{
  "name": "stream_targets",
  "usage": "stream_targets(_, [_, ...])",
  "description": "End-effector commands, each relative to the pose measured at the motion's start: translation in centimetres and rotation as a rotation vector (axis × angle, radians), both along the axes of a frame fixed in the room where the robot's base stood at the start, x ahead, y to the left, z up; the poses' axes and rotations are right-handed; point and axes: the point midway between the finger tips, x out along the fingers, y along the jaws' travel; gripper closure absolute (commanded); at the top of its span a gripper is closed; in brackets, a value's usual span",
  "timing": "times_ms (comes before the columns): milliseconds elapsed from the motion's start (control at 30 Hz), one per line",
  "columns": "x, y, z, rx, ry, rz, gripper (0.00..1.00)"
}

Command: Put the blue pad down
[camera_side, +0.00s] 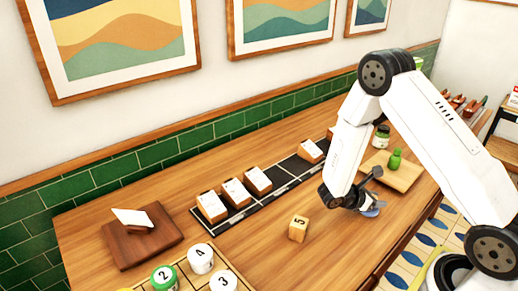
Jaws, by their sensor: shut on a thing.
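My gripper (374,203) is at the end of my white arm, low over the right part of the wooden table. It is shut on the blue pad (371,213), a small bluish disc that shows just below the fingers. My gripper hides much of the pad. I cannot tell whether the pad touches the table or hangs a little above it.
A wooden block marked 5 (298,229) stands left of my gripper. A black strip (278,200) with several card boxes lies behind. Numbered jars (200,259) stand front left.

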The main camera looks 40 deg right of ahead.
Motion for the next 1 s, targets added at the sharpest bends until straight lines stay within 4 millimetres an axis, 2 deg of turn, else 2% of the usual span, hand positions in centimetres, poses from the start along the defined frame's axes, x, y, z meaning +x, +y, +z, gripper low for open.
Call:
stream_targets(333, [0.01,0.0,-0.3,0.0,0.0,0.0,1.0])
stream_targets(367, [0.01,0.0,-0.29,0.0,-0.001,0.0,0.49])
stream_targets(400, [0.02,0.0,-0.28,0.0,-0.001,0.0,0.36])
stream_targets(467, [0.01,0.0,-0.28,0.0,-0.001,0.0,0.2])
stream_targets(1000, [0.16,0.28,0.17,0.0,-0.001,0.002,0.2])
